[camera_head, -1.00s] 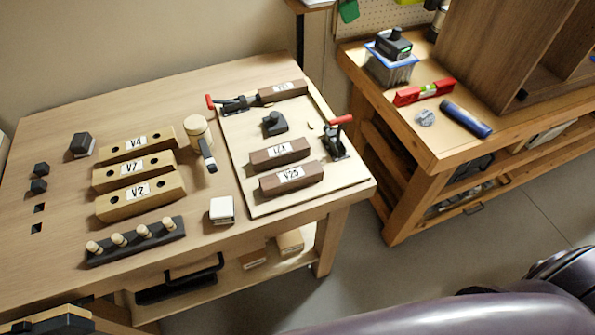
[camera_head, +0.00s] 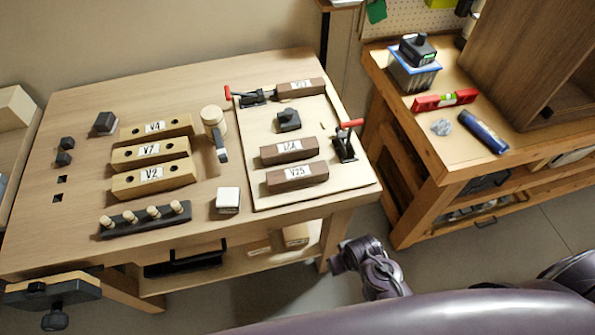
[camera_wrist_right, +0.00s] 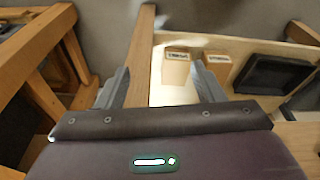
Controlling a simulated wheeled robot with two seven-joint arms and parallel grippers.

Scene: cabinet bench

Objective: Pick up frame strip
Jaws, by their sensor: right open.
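Three light wooden strips labelled V4 (camera_head: 172,128), V7 (camera_head: 168,152) and V2 (camera_head: 172,178) lie side by side on the left bench. Darker brown strips lie on a pale board, among them one above V25 (camera_head: 280,153), V25 itself (camera_head: 312,177) and one at the far clamp (camera_head: 308,87). I cannot tell which is the frame strip. My right gripper (camera_head: 340,257) is beside the bench's front right corner, apart from all the strips. In the right wrist view the right gripper (camera_wrist_right: 160,88) is open and empty, facing the lower shelf. My left gripper is out of view.
The pale board (camera_head: 350,184) carries red-handled clamps. A peg rack (camera_head: 145,219), a white block (camera_head: 228,200) and a mallet (camera_head: 214,125) lie nearby. Blocks (camera_wrist_right: 176,69) and a dark tray (camera_wrist_right: 277,75) sit on the lower shelf. A second bench (camera_head: 452,158) stands right across a floor gap.

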